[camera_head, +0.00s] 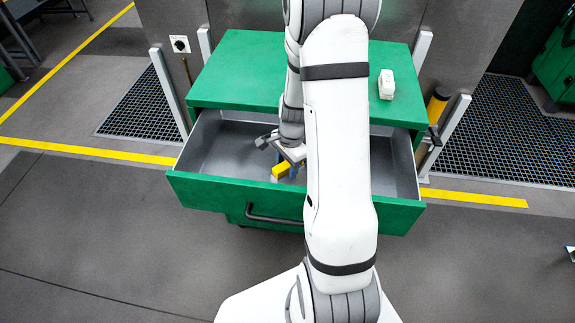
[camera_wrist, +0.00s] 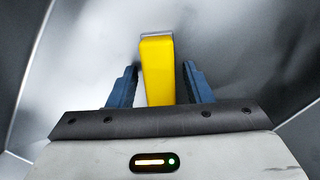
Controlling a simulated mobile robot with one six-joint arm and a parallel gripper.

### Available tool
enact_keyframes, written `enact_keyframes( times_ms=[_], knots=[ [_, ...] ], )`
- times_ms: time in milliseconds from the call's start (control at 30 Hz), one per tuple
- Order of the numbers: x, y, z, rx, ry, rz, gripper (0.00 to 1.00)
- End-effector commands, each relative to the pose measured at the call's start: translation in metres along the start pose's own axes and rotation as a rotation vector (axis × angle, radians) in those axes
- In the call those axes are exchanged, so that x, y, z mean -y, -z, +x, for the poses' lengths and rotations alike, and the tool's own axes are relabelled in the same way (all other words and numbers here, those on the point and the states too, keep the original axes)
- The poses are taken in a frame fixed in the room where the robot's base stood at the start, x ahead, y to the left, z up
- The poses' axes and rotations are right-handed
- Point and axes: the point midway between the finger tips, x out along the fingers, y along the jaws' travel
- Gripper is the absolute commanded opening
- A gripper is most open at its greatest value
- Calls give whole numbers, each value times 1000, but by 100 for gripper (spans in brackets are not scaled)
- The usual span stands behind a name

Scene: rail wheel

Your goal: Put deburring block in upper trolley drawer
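The deburring block is a yellow block with a grey end. In the head view the block (camera_head: 281,170) is inside the open upper trolley drawer (camera_head: 222,150), near its front wall. In the wrist view the block (camera_wrist: 158,72) stands between the two blue fingers of my gripper (camera_wrist: 160,85), with a narrow gap on each side. My gripper (camera_head: 292,173) is open and reaches down into the drawer; my arm hides part of it. Whether the block rests fully on the drawer floor cannot be told.
The green trolley top (camera_head: 240,75) is behind the drawer and carries a small white object (camera_head: 386,84) at right. The grey drawer walls surround my gripper. The drawer's left part looks empty.

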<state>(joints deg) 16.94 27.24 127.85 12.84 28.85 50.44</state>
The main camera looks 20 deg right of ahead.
Motion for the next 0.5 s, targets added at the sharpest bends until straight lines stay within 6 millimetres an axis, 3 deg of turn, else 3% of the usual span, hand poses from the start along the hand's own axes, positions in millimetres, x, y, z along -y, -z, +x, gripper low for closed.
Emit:
enact_keyframes(
  times_ms=[300, 500],
  knots=[
    [0, 0, -2, 0, 0, 1, 50],
    [1, 0, -27, -1, 4, 1, 50]
  ],
)
